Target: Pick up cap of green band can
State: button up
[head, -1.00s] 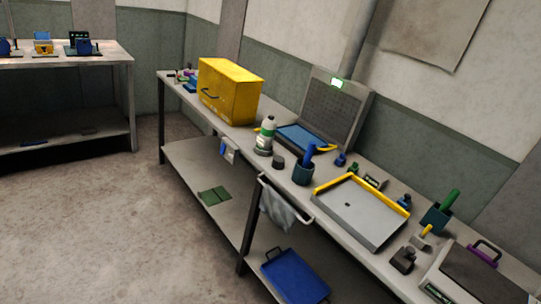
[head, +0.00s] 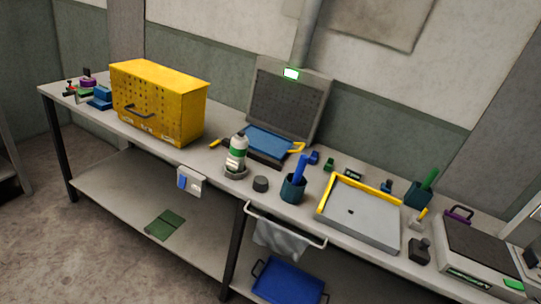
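A white can with a green band (head: 237,153) stands upright on the workbench, left of the picture's middle, in a low grey round base. Its top looks pale grey; I cannot tell whether a cap sits on it. A small dark round piece (head: 261,184) lies on the bench just right of the can, apart from it; it may be a cap, but it is too small to tell. My gripper is not in view.
A yellow cabinet (head: 158,104) stands left of the can. An open grey case with a blue tray (head: 268,140) is behind it. A cloth hangs on a front rail (head: 285,228).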

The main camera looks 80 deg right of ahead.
aim_at(259, 184)
jog(key=z, duration=0.5)
jog(key=i, duration=1.1)
jog(key=z, duration=1.15)
jog(key=i, duration=0.6)
jog(key=z, duration=0.3)
jog(key=k, duration=0.9)
jog(key=z, duration=0.2)
jog(key=i, duration=0.9)
jog(key=u, duration=0.1)
